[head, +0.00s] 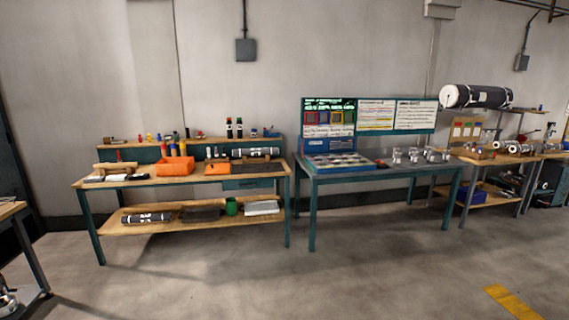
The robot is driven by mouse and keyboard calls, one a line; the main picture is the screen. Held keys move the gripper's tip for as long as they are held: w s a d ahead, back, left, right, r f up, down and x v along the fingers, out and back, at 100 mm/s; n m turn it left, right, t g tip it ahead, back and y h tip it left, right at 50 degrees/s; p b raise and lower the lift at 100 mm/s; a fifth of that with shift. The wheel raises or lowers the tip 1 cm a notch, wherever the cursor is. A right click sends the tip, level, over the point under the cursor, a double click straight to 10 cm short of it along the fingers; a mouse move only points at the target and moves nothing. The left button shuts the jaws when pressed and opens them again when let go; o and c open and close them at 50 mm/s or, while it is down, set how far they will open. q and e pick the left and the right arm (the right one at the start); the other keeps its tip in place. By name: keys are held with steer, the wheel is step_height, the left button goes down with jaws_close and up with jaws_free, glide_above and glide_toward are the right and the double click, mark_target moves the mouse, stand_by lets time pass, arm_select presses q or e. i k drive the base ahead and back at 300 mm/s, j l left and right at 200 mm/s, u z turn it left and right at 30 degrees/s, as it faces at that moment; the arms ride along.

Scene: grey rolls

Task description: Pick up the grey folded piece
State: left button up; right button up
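No gripper of mine shows in the head view. I cannot tell for sure which thing is the grey folded piece. A light grey flat piece (262,208) lies at the right end of the lower shelf of the left workbench. A dark grey flat piece (200,214) lies near the middle of that shelf. A dark roll with white bands (146,218) lies at the shelf's left. Another dark roll (255,152) lies on the benchtop. All are small and far off, so folds are hard to make out.
The left workbench (222,182) also holds an orange bin (175,167). A green cup (231,206) stands beside the light grey piece. A second table (345,177) carries a display board and metal parts. Open floor (330,270) lies in front of both.

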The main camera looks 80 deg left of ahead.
mark_target(96, 179)
steer(key=u, duration=4.05)
